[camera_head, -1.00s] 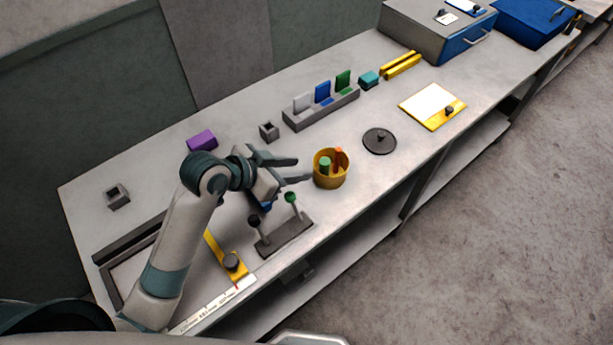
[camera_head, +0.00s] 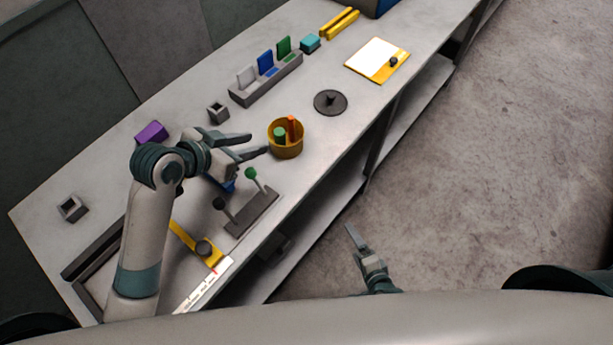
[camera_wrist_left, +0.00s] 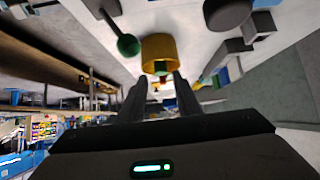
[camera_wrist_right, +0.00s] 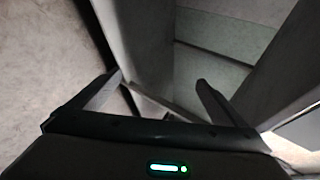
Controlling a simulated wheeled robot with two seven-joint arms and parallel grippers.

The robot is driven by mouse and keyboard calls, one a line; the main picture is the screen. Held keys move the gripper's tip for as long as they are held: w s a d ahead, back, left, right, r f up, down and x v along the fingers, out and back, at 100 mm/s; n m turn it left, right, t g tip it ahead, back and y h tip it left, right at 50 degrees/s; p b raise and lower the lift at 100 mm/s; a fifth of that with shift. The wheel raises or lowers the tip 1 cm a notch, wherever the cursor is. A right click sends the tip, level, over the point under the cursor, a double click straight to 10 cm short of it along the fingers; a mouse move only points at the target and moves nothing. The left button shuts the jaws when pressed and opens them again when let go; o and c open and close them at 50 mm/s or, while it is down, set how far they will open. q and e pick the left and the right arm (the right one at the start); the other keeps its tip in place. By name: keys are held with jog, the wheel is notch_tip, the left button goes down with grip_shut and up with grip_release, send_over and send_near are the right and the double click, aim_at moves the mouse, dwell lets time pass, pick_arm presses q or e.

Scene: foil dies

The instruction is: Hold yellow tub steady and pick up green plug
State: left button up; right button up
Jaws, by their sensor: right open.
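The yellow tub (camera_head: 286,151) stands upright on the bench near its front edge. The green plug (camera_head: 280,134) stands in it beside an orange plug (camera_head: 292,126). My left gripper (camera_head: 259,144) is open and empty just left of the tub, its fingers pointing at the tub's side. In the left wrist view the tub (camera_wrist_left: 158,48) lies straight ahead, just beyond the fingertips; contact cannot be made out. My right gripper (camera_head: 352,238) is low in front of the bench, over the floor. In the right wrist view its fingers (camera_wrist_right: 160,82) are apart with nothing between them.
A stand with green and black knobs (camera_head: 252,213) is close below my left gripper. A dark round lid (camera_head: 330,102) lies right of the tub. A grey slotted rack (camera_head: 266,82) is behind. The bench's front edge and lower shelf (camera_head: 325,195) are near my right gripper.

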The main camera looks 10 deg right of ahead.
aim_at(282, 122)
jog(key=w+a+r+m+t+h, duration=0.1)
jog(key=w+r+m+t, duration=0.35)
jog(key=r+m, duration=0.7)
jog(key=w+a+r+m+t, duration=0.1)
jog(key=w+r+m+t, duration=0.35)
jog(key=r, duration=1.25)
jog(key=a+m+g, duration=0.1)
jog(key=a, duration=0.3)
jog(key=a+m+g+y, duration=0.1)
jog(key=a, duration=0.4)
jog(key=a+r+m, duration=0.1)
jog(key=a, duration=0.4)
jog(key=shift+w+g+y, duration=0.4)
jog(key=shift+w, duration=0.1)
jog(key=w+a, duration=0.1)
jog(key=w, duration=0.4)
jog(key=w+a, duration=0.1)
jog(key=w, duration=0.5)
jog(key=w+a, duration=0.1)
jog(key=w, duration=0.5)
jog(key=shift+a, duration=0.2)
jog(key=c, duration=1.1)
